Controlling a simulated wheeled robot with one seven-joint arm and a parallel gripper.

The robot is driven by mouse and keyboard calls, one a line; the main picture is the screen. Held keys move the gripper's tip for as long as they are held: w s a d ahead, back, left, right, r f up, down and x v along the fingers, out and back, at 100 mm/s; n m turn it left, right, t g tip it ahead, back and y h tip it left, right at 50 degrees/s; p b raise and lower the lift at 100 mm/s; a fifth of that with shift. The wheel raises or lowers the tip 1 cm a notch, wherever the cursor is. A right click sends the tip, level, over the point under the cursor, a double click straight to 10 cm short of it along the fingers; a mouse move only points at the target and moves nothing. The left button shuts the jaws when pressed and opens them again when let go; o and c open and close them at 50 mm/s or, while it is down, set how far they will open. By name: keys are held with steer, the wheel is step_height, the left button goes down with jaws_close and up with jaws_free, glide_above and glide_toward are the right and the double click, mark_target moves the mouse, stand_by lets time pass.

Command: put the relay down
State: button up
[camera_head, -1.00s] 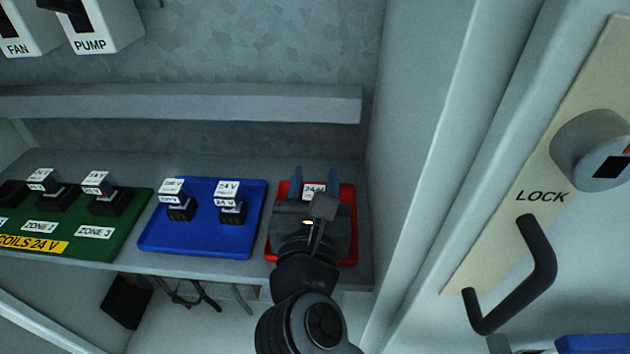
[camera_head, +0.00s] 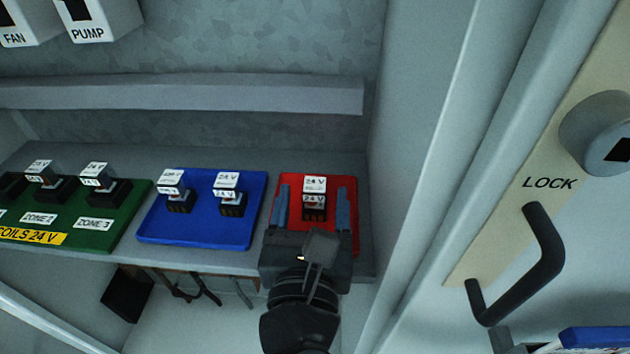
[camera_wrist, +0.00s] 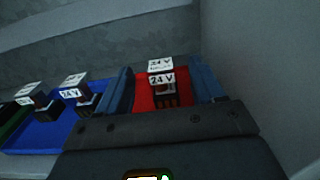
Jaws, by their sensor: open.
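A relay (camera_head: 314,199) with a white 24 V label and a dark base stands upright on the red tray (camera_head: 346,184), at the right end of the shelf. My gripper (camera_head: 311,208) is open, with one blue finger on each side of the relay and a gap visible on both sides. In the wrist view the relay (camera_wrist: 162,88) stands between the two spread fingers (camera_wrist: 164,88), with the red tray (camera_wrist: 145,101) behind and around it. My gripper body hides the near part of the tray.
A blue tray (camera_head: 200,236) with two more relays lies to the left. Further left is a green board (camera_head: 120,222) with relays in sockets. A wall stands close on the right, with a LOCK panel (camera_head: 500,215) and black handle (camera_head: 545,250) beyond. A ledge (camera_head: 180,96) runs behind.

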steer(key=s, duration=0.6)
steer(key=shift+s+b, duration=0.15)
steer(key=shift+b, duration=0.2)
